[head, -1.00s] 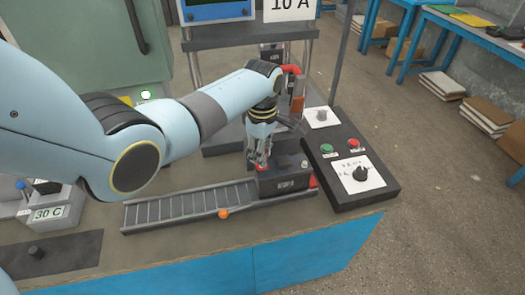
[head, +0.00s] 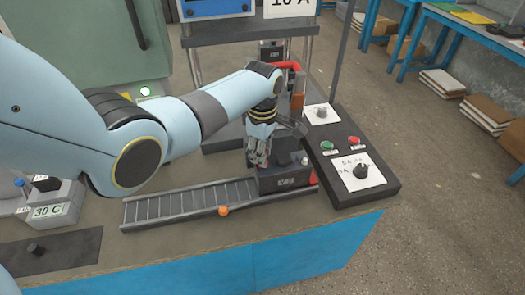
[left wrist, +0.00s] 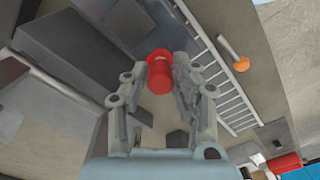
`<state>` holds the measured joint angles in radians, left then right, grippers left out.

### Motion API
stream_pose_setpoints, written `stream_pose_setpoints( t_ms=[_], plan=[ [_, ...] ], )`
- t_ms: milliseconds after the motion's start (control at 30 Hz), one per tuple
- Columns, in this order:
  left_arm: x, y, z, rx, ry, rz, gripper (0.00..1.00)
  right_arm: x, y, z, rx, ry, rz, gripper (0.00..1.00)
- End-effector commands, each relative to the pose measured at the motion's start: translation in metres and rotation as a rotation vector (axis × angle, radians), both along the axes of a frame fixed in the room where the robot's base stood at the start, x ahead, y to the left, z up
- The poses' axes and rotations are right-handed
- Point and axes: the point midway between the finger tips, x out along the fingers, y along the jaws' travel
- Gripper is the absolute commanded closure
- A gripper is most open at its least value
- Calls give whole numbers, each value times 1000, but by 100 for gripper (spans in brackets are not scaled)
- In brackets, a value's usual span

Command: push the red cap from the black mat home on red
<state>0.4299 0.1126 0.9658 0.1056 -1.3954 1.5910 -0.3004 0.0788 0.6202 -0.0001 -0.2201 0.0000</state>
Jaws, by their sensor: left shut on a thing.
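The red cap (left wrist: 160,76) is between the fingertips of my left gripper (left wrist: 155,85) in the left wrist view. My left gripper is shut on it. In the head view the left gripper (head: 258,160) points down at the left end of the black battery (head: 286,179). The fingers hide that end of the battery, so I cannot tell whether the cap touches the terminal there. A pale terminal post (head: 304,160) shows at the battery's right end. The black mat (head: 70,246) lies at the front left with a black cap (head: 36,249) on it. My right gripper is not in view.
The battery stands at the right end of a roller track (head: 190,204), which has an orange ball (head: 223,211) at its front edge. A dark control box (head: 350,180) with buttons and a knob stands right of it. A 30 C device (head: 48,211) is at the left.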

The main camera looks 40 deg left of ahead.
Motion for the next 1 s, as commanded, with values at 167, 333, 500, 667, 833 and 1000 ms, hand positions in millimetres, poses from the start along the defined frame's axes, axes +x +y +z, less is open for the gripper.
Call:
stream_pose_setpoints(
  t_ms=[167, 333, 500, 667, 833, 1000],
  plan=[
    [0, 0, -1, 0, 0, 0, 88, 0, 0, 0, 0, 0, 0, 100],
    [0, 0, -1, 0, 0, 0, 88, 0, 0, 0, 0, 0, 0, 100],
    [0, 0, -1, 0, 0, 0, 88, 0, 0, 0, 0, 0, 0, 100],
    [0, 0, -3, 0, 1, 0, 88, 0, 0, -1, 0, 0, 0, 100],
    [0, 0, -5, 0, 1, 0, 88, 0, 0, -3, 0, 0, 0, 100],
    [0, 0, -7, 0, 1, 0, 88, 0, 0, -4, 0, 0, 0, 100]
  ],
)
